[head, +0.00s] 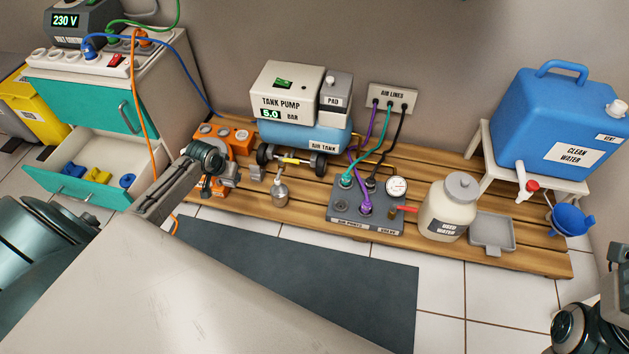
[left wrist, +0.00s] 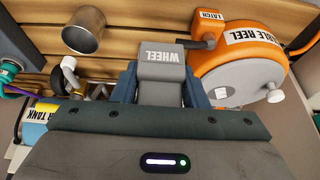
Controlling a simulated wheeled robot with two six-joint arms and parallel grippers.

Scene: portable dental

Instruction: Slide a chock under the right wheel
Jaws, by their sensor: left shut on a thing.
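My left gripper (head: 213,184) is low over the left end of the wooden pallet, beside the orange reel. In the left wrist view its two fingers (left wrist: 161,92) are shut on a grey chock (left wrist: 163,74) marked WHEEL. The tank pump (head: 288,93) stands on the pallet to the right of the gripper, on two dark wheels. Its right wheel (head: 318,165) is in view, apart from the gripper; its left wheel (head: 263,156) is nearer. A grey block (head: 257,173) shows by the left wheel; I cannot tell what it is. Only part of my right arm shows, not its fingertips.
The orange cable reel (left wrist: 240,62) is close beside the held chock. A metal cup-like vessel (head: 281,194) stands in front of the axle. A grey manifold (head: 366,211) with hoses and a used water jar (head: 449,207) are farther right. A dark mat (head: 330,275) lies in front.

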